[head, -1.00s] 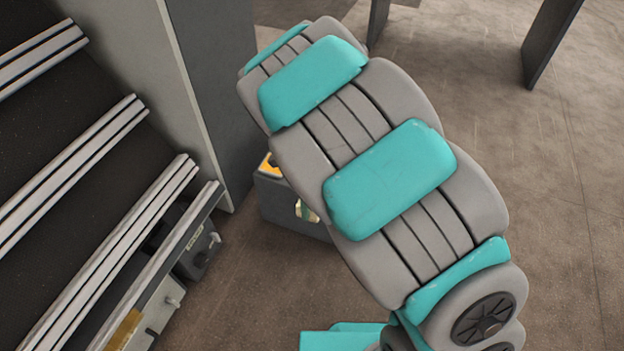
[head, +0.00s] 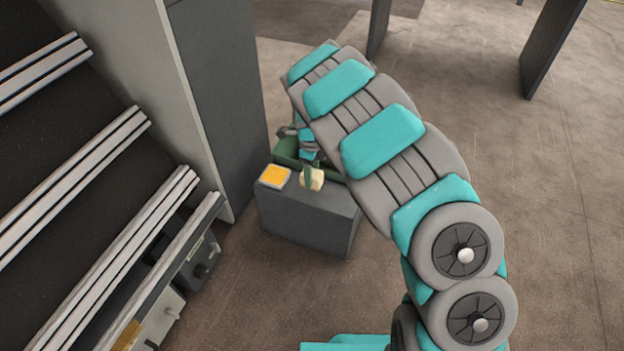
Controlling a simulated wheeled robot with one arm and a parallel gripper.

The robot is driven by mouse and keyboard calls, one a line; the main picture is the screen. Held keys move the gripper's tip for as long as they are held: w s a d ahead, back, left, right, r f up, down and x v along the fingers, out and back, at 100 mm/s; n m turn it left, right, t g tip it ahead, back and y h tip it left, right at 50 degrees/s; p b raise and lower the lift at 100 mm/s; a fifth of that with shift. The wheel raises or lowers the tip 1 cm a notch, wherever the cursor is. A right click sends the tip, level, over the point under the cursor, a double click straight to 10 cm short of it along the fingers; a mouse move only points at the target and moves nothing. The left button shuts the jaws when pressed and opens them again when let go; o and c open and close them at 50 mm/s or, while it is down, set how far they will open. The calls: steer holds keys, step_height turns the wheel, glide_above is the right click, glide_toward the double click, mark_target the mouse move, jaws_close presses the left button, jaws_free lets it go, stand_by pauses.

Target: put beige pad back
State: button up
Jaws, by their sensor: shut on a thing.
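The beige pad (head: 317,180) is a small pale block, seen over the top of a grey box-shaped stand (head: 305,222). My gripper (head: 308,174) points down at it and is shut on it, with a finger against the pad's left side. I cannot tell whether the pad touches the top of the stand or hangs just above it. Part of the gripper and the stand's right rear are hidden behind my arm.
A yellow square (head: 274,176) lies on the stand's left corner. A green bin (head: 288,152) is at its back, partly hidden. A tall grey panel (head: 218,90) rises close on the left, beside a conveyor with metal rails (head: 75,195). Floor is open at right.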

steer(key=shift+w, duration=0.3)
steer(key=shift+w+f, duration=0.1)
steer(key=shift+f, duration=1.65)
steer(key=shift+f, duration=0.1)
steer(key=o, duration=1.2)
step_height(320, 180, up, 12)
steer(key=shift+r, duration=0.15)
